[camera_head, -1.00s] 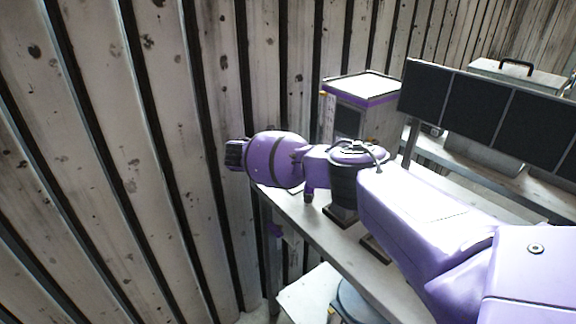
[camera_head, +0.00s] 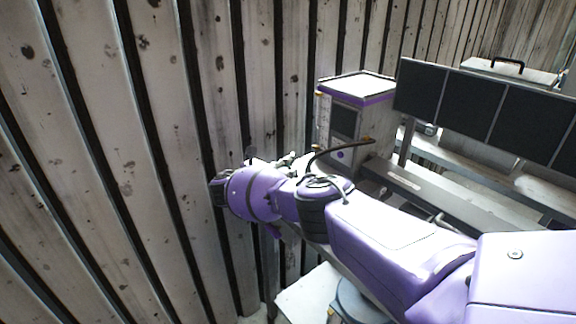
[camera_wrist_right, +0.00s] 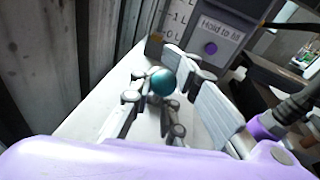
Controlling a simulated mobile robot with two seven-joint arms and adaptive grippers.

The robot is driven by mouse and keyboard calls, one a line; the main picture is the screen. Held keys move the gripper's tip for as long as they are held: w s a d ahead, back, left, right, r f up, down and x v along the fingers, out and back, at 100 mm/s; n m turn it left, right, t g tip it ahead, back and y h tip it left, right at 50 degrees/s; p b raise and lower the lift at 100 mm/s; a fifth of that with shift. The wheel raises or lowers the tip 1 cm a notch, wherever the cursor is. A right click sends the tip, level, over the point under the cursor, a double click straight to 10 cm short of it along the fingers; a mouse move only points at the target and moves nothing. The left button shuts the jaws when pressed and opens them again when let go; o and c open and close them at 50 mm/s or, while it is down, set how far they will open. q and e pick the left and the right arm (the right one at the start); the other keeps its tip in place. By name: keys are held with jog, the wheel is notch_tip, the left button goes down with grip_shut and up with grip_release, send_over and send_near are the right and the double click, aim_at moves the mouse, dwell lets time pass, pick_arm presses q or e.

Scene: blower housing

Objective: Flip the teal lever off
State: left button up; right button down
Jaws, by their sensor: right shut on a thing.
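The teal lever shows its round teal knob (camera_wrist_right: 162,82) in the right wrist view, above the pale table top. My right gripper (camera_wrist_right: 160,98) has its grey fingers on both sides of the knob and is shut on it. The lever's stem and base are hidden or too small to tell. In the head view my right gripper (camera_head: 286,160) shows only in part behind my purple wrist, and I cannot make out the teal knob there. My left gripper is not in view.
A grey box with purple trim (camera_head: 345,122) stands just beyond the gripper. Its purple button (camera_wrist_right: 211,47) sits under a "Hold to fill" label. A ribbed wall (camera_head: 130,150) rises close on the left. Dark panels (camera_head: 470,105) stand at the right.

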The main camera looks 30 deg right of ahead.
jog(key=shift+s+a+f, duration=0.2)
jog(key=shift+a+f, duration=0.05)
jog(key=shift+f, duration=0.35)
jog(key=c, duration=2)
grip_release()
jog(key=shift+o, duration=0.8)
jog(key=shift+r, duration=0.4)
jog(key=v, duration=1.2)
